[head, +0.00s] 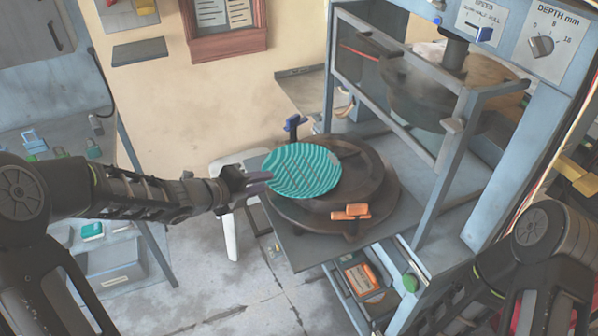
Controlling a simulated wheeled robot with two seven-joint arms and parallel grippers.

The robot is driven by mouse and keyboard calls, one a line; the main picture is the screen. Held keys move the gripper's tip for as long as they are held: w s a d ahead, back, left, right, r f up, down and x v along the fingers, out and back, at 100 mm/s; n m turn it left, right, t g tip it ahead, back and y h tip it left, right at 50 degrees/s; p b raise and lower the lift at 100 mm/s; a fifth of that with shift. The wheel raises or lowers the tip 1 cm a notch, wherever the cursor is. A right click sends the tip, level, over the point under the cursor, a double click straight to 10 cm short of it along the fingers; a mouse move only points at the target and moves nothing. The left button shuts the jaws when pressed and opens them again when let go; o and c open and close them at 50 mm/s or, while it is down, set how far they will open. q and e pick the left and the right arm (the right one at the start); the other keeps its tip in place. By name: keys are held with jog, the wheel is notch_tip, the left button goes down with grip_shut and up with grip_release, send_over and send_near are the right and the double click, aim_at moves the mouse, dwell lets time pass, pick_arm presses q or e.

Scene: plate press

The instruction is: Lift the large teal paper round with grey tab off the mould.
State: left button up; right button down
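The large teal paper round (304,170) is ridged and sits left of centre over the dark round mould (375,200). Its left part reaches past the mould's raised middle, and it looks raised and a little tilted. My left gripper (264,181) is at the round's left edge with its fingers closed on it.
An orange clamp (351,211) is at the mould's front and a blue clamp (294,124) at its back left. The press frame (448,170) stands to the right. A white stool (230,232) is behind my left gripper. Open floor lies at the front left.

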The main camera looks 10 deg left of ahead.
pick_arm(q)
jog(key=shift+x, duration=0.85)
grip_shut()
dwell(0.3)
